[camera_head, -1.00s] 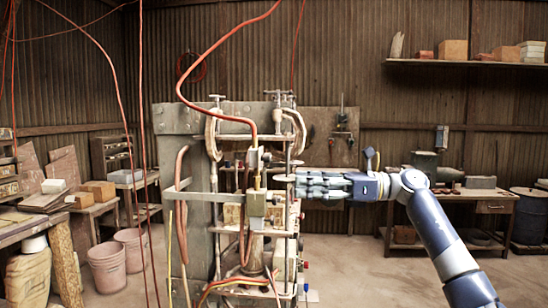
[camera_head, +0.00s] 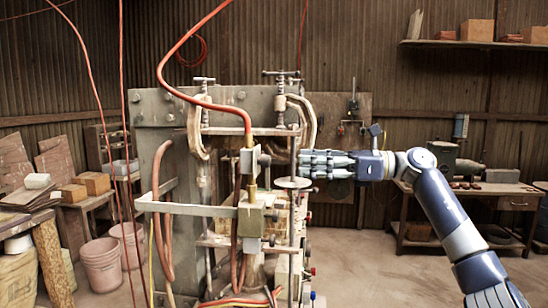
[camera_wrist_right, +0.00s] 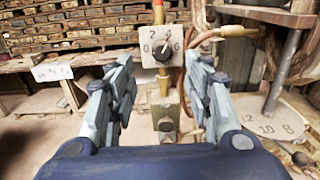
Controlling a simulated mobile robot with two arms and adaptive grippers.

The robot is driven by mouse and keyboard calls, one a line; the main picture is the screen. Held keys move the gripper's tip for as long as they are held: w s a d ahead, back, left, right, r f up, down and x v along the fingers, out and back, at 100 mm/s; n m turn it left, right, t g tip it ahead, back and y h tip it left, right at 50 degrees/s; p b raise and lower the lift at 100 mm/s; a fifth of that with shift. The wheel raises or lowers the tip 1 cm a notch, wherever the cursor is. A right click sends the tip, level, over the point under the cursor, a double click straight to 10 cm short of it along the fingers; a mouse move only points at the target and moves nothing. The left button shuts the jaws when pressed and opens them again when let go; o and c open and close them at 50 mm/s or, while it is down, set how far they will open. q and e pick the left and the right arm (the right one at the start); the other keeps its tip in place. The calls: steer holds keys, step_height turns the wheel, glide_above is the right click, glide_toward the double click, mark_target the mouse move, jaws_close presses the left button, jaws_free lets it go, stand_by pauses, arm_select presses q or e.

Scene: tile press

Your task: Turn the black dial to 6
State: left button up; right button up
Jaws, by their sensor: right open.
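The black dial (camera_wrist_right: 163,52) sits on a pale plate (camera_wrist_right: 152,33) marked 0, 2, 4 and 6, seen in the right wrist view. Its pointer leans up and to the right, apparently near 4. In the head view the dial shows as a small dark knob (camera_head: 264,159) on the right side of a box. My right gripper (camera_head: 304,163) is to the right of the dial, at about its height and apart from it. In the right wrist view its fingers (camera_wrist_right: 160,85) are spread and empty, with the dial beyond them, between the tips. My left gripper is out of view.
A brass block (camera_head: 250,221) with a knob is below the dial. A round numbered disc (camera_head: 293,183) sits just below my right fingertips. Orange hose (camera_head: 205,102) and press bars crowd the left. The floor to the right is open before a bench (camera_head: 470,188).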

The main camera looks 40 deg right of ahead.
mark_target(264, 161)
steer(key=p+x, duration=0.5)
steer(key=x, duration=0.4)
steer(key=shift+w+f, duration=0.15)
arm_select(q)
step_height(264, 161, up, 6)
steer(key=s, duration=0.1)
arm_select(e)
steer(key=shift+d, duration=0.15)
steer(key=c, duration=1.1)
